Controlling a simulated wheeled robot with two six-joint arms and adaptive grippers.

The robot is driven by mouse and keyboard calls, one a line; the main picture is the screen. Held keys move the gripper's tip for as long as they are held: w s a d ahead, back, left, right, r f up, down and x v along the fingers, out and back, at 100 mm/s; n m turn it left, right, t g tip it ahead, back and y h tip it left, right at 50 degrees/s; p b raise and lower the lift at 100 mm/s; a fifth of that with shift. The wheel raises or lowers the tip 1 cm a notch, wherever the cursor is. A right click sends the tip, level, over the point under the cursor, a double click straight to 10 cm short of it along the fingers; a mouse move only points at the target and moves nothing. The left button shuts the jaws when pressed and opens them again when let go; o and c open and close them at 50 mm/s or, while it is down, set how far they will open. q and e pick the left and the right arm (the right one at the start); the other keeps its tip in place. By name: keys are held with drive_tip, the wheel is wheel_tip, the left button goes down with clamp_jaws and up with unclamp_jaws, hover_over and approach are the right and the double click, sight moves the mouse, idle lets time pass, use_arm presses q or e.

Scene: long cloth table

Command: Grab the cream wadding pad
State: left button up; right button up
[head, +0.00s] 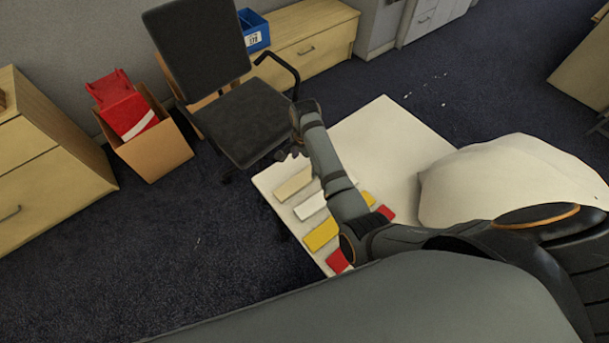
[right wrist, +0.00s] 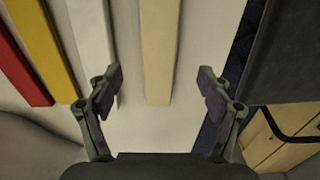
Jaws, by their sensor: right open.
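The cream wadding pad (head: 293,184) is a pale beige strip lying on the white table (head: 385,125) near its left edge. In the right wrist view the cream pad (right wrist: 158,50) runs up the middle, its near end between the two fingers in the picture. My right gripper (right wrist: 160,80) is open and empty, one finger on either side of the strip. How high it stands above the pad is hard to tell. In the head view my right gripper (head: 293,153) is small, just beyond the cream pad, and its arm covers part of the strips. My left gripper is out of view.
A white strip (head: 311,206), a yellow strip (head: 321,234) and a red strip (head: 337,261) lie beside the cream one. A large cream heap (head: 510,180) covers the table's right. An office chair (head: 240,120) stands close to the left edge.

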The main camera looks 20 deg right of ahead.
sight(306, 175)
drive_tip(key=shift+w+d+f, duration=0.1)
drive_tip(key=shift+f, duration=0.6)
drive_tip(key=shift+w+d+f, duration=0.1)
drive_tip(key=shift+w+f, duration=0.05)
drive_tip(key=shift+f, duration=0.6)
drive_tip(key=f, duration=0.3)
drive_tip(key=shift+s+f, duration=0.3)
drive_tip(key=shift+f, duration=0.1)
drive_tip(key=shift+w+f, duration=0.1)
drive_tip(key=shift+f, duration=0.1)
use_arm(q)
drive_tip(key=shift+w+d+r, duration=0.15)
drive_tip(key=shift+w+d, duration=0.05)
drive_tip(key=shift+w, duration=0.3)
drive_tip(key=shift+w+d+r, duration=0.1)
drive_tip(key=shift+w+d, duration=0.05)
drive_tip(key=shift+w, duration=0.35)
use_arm(e)
drive_tip(key=c, duration=1)
drive_tip(key=shift+c, duration=0.2)
